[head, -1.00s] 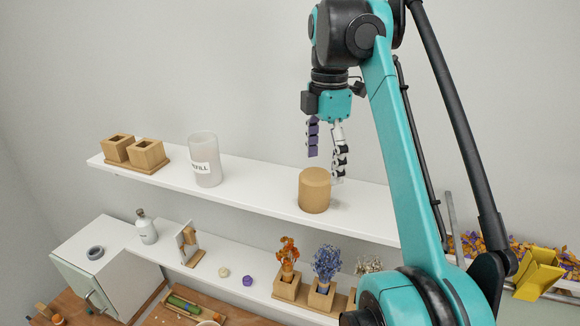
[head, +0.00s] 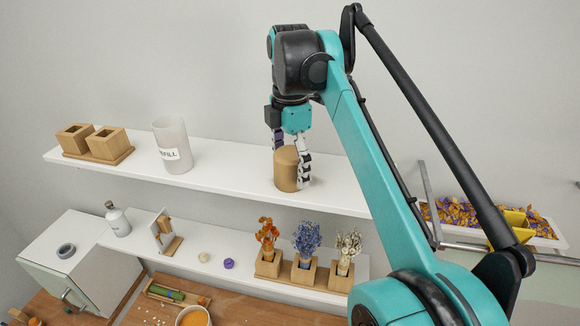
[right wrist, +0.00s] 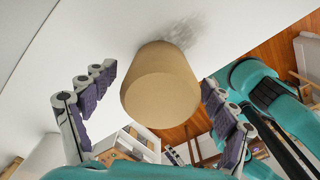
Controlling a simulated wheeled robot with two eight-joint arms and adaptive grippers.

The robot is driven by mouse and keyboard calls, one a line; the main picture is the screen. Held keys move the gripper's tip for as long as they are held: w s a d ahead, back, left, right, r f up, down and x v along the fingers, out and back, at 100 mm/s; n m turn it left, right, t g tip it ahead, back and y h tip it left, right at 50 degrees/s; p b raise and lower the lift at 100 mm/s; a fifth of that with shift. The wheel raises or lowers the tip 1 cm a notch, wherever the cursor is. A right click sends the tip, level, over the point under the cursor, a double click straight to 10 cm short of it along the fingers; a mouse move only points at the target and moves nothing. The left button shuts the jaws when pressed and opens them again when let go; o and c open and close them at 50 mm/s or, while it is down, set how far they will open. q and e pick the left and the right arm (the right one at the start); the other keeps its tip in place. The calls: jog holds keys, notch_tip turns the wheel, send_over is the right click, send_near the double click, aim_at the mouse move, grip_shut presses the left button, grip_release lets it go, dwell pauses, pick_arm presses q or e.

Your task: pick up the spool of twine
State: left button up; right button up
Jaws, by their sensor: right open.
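The spool of twine appears as a plain tan cylinder (head: 286,172) standing upright on the white upper shelf; no separate strands show. It also shows in the right wrist view (right wrist: 160,95), in the middle between the fingers. My right gripper (head: 291,160) points down at it, with one finger at its right side and the other at its back left, partly hidden. My left gripper is not in view.
On the upper shelf (head: 225,177), a frosted refill cup (head: 172,146) and two wooden boxes (head: 92,142) stand to the left, well apart from the spool. The wall is close behind. Dried flowers in wooden holders (head: 303,272) stand on the lower shelf.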

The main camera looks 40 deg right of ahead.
jog(key=shift+s, duration=0.15)
jog(key=shift+c, duration=1)
jog(key=shift+w, duration=0.2)
jog(key=c, duration=1.1)
jog(key=shift+s+r, duration=0.1)
jog(key=shift+r, duration=0.05)
